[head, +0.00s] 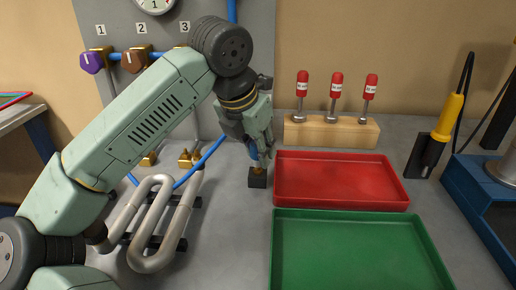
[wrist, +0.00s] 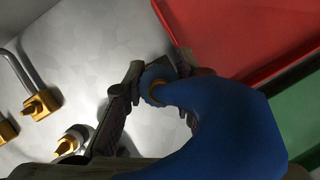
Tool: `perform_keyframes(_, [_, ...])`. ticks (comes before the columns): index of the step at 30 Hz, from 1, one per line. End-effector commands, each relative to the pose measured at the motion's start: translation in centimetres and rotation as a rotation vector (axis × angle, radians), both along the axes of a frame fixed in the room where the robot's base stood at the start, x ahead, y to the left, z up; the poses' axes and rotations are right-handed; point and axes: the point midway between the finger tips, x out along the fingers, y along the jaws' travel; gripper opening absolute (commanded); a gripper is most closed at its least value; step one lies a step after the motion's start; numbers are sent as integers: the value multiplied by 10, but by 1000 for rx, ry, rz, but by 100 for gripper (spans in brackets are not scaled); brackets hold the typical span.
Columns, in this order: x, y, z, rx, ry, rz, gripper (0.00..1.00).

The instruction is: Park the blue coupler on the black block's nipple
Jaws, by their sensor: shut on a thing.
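My gripper (head: 257,154) is shut on the blue coupler (head: 253,152), right above the small black block (head: 257,181). A bit of brass (head: 257,170) shows between the coupler and the block; I cannot tell whether the coupler is seated on the nipple or just over it.
The red tray (head: 340,204) is close to the block's right, with the green tray (head: 350,214) in front. A silver serpentine coil (head: 153,262) lies left, with brass fittings (head: 188,159) behind it. A wooden rack (head: 330,135) with red-topped tools and a panel (head: 262,35) stand behind.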

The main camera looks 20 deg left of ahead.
Motion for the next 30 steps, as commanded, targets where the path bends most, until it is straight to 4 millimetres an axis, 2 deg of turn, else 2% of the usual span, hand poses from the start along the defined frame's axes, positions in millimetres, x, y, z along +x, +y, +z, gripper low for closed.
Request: perform_keyframes(30, [0,0,-14,0,2,0,0])
